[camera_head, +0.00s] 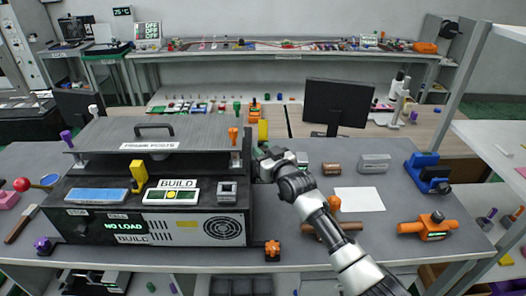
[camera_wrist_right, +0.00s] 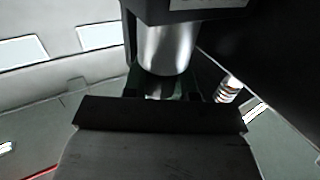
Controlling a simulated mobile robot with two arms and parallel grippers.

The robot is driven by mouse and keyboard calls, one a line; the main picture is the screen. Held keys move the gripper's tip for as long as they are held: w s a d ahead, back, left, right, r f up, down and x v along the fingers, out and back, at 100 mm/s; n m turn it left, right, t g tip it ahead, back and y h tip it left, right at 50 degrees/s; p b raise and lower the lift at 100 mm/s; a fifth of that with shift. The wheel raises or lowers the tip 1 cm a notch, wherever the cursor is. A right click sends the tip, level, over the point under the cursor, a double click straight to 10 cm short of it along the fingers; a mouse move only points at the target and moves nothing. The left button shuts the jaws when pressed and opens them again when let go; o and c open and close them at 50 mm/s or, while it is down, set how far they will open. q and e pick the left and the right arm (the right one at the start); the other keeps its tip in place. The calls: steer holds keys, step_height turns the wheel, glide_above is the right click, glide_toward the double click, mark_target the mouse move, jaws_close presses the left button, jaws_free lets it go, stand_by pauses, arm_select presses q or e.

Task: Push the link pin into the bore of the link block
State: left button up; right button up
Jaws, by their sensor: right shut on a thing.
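My right gripper (camera_head: 268,163) is beside the right end of the dark machine. In the right wrist view, its dark jaws (camera_wrist_right: 165,92) are shut around the lower end of a shiny steel cylinder, which looks like the link pin (camera_wrist_right: 166,48). The cylinder's other end meets a dark block (camera_wrist_right: 190,10) with a pale label; I cannot tell whether this is the link block or how deep the pin sits. The pin is hidden by the gripper in the head view. My left gripper is not in view.
The machine (camera_head: 150,225) has a raised plate (camera_head: 105,135) with orange and purple knobs. A grey block (camera_head: 374,163), a brown cylinder (camera_head: 331,169), a blue fixture (camera_head: 428,172) and an orange fixture (camera_head: 430,226) stand on the bench.

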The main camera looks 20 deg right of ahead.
steer(key=shift+f, duration=0.4)
steer(key=o, duration=0.9)
steer(key=shift+o, duration=0.5)
steer(key=shift+s, duration=0.3)
steer(key=b+v, duration=0.1)
steer(key=v, duration=0.9)
steer(key=shift+b, duration=0.4)
steer(key=shift+s, duration=0.1)
